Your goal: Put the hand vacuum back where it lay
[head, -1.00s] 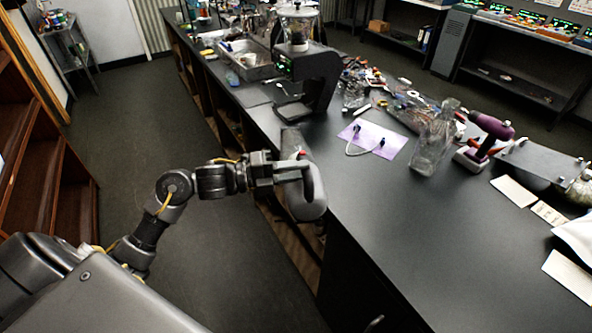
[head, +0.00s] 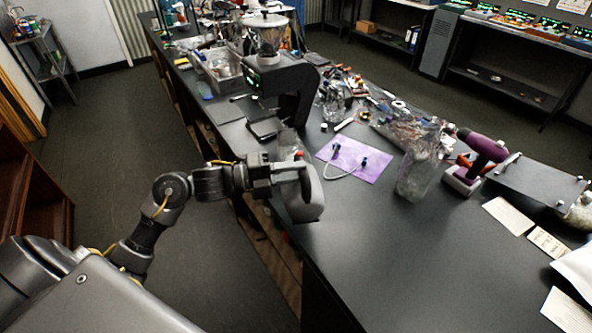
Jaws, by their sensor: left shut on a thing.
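The hand vacuum (head: 304,197) is a grey, rounded body with a clear front part and a small red spot. My left gripper (head: 284,174) is shut on the hand vacuum and holds it at the left edge of the long dark bench (head: 400,260). I cannot tell whether the vacuum touches the bench top. My right gripper does not show.
A purple sheet (head: 372,163) with a small hose lies on the bench beyond the vacuum. A brewer (head: 285,85), a clear bottle (head: 417,172), a purple drill (head: 482,155) and paper cards (head: 508,215) stand or lie around. The near bench top is clear.

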